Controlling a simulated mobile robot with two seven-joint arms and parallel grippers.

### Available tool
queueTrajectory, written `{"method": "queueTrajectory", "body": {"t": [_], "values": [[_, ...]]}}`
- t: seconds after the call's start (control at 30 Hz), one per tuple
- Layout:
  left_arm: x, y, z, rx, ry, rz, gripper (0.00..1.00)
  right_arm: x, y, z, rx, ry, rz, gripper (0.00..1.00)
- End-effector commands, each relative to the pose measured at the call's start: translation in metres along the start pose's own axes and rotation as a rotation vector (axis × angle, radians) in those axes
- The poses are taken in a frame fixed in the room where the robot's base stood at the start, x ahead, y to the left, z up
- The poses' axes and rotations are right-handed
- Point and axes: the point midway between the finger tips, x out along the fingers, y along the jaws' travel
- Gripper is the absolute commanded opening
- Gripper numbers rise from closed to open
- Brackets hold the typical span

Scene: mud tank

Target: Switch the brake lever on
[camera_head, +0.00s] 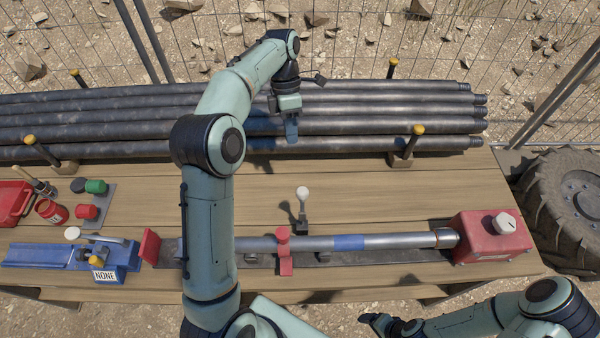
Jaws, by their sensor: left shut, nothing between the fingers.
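A small black lever with a white ball knob (302,195) stands upright on the table behind the long metal rod (310,243); it looks like the brake lever. My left gripper (291,138) is shut and empty. It points down in front of the black pipes, beyond the lever and apart from it. My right gripper (374,321) is low at the bottom edge, in front of the table; its fingers are too small and dark to read.
A red box with a white knob (490,237) holds the rod's right end. A red clamp (285,252) sits on the rod. A blue vise (100,255) marked NONE is at left. Black pipes (350,126) lie at the back between yellow-capped posts. A tire (570,205) stands at right.

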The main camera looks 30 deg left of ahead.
Motion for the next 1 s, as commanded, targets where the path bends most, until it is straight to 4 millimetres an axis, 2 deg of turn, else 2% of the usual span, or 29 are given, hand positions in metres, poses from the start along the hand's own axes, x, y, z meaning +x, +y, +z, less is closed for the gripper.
{"method": "queueTrajectory", "body": {"t": [0.17, 0.4, 0.63, 0.8, 1.0], "values": [[0.011, 0.000, 0.000, 0.000, 0.001, -0.001, 0.00, 0.005, 0.004, 0.005, 0.002, -0.006, 0.002, 0.82], [0.059, 0.000, -0.002, -0.001, 0.004, -0.006, 0.00, 0.029, 0.019, 0.025, 0.011, -0.031, 0.011, 0.82], [0.105, 0.000, -0.001, 0.001, 0.002, -0.003, 0.00, 0.046, 0.029, 0.036, 0.016, -0.045, 0.016, 0.82], [0.110, -0.025, -0.001, 0.002, -0.001, 0.002, 0.00, 0.051, 0.032, 0.039, 0.017, -0.049, 0.017, 0.82], [0.113, -0.037, 0.000, 0.001, -0.001, 0.001, 0.00, 0.053, 0.033, 0.040, 0.018, -0.050, 0.018, 0.82]]}}
